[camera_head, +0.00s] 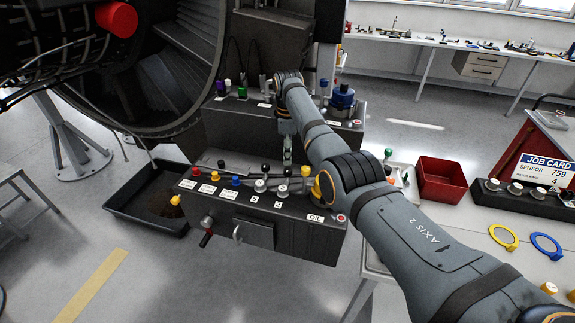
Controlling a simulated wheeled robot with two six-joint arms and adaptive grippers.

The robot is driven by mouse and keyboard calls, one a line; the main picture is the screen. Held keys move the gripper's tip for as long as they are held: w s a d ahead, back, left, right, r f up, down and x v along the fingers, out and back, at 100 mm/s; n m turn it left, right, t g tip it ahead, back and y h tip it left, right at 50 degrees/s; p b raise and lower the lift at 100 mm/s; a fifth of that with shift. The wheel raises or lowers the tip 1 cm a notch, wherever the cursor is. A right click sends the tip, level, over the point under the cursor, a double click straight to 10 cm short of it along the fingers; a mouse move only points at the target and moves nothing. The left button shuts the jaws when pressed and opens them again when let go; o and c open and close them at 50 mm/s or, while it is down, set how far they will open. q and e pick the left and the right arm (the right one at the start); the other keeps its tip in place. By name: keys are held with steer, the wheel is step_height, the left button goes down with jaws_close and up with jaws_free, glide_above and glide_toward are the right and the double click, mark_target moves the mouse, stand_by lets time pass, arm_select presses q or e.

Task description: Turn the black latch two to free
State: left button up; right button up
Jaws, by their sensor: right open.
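A dark control box (313,243) stands in the middle, with a row of levers and knobs on its top. A black-knobbed lever (265,168) stands on it, and silver knobs (260,186) sit close by with small white number labels below. I cannot tell for certain which part is black latch two. My right arm comes in from the lower right and bends down behind the box's top. My right gripper (287,150) is open, small and partly hidden by the arm, just above and behind the black and silver knobs. My left gripper is not in view.
Red, yellow and blue levers (236,181) crowd the box's left side. A second box with coloured knobs (240,92) stands behind. The engine casing (150,125) fills the upper left. A black tray (125,210) lies on the floor. A red bin (441,180) is at right.

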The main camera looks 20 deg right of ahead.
mark_target(288, 170)
step_height(288, 170, down, 6)
steer(key=shift+w+f, duration=0.1)
steer(key=shift+f, duration=0.15)
jaws_close()
